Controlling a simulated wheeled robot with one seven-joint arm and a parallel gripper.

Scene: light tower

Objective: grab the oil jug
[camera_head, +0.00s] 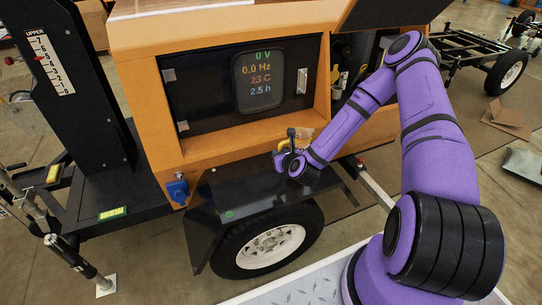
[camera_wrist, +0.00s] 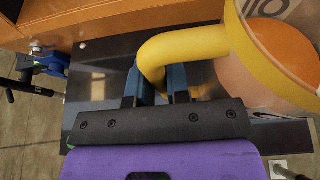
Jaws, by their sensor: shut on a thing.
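The oil jug shows close up in the wrist view, with a yellow handle (camera_wrist: 185,46) and a rounded body with an orange and tan face (camera_wrist: 280,52) at the upper right. My gripper (camera_wrist: 160,82) has its two blue fingers on either side of the handle's lower bend, shut on it. In the head view my gripper (camera_head: 288,152) is over the black fender of the orange tower unit. There the jug (camera_head: 304,134) is small and mostly hidden by my gripper and wrist.
The black fender (camera_head: 235,195) lies under my gripper, above a wheel (camera_head: 270,246). The orange housing with a display panel (camera_head: 262,78) rises behind. A blue socket (camera_head: 178,189) sticks out at the left. A black mast (camera_head: 85,75) stands farther left.

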